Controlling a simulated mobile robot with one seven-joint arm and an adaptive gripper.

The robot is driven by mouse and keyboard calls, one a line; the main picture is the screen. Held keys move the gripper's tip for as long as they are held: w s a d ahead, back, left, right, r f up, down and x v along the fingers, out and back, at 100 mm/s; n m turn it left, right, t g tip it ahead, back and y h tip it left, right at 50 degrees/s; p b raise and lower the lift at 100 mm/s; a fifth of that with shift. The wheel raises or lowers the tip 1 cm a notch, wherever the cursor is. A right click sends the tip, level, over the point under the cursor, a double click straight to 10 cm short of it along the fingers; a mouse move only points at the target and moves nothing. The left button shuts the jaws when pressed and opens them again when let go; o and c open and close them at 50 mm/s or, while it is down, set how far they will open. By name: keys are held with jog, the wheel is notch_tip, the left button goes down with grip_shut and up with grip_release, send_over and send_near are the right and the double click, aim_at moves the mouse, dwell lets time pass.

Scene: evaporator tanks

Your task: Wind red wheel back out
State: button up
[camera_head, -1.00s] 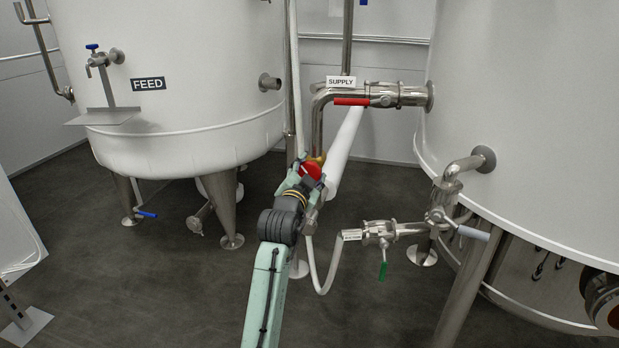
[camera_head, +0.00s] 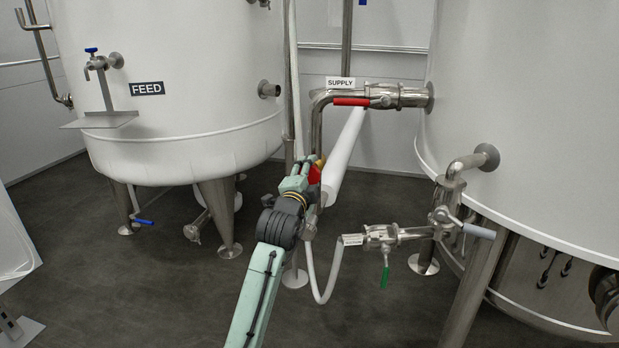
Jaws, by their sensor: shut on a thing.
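The red wheel (camera_head: 314,175) sits low on the pipework between the two tanks, beside a brass-coloured part (camera_head: 320,162). Only a small part of the wheel shows, because my gripper (camera_head: 308,170) and wrist cover most of it. My gripper is at the wheel and shut on it, though the fingers themselves are small and partly hidden. My arm reaches up to it from the bottom of the picture.
A FEED tank (camera_head: 180,70) stands at left and another white tank (camera_head: 530,120) at right. The SUPPLY pipe with a red lever (camera_head: 351,101) runs above the wheel. A green-handled valve (camera_head: 385,276) and a hose (camera_head: 322,295) are to the right of my arm.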

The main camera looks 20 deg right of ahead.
dwell(0.4)
jog(key=o, duration=1.1)
jog(key=v, duration=1.2)
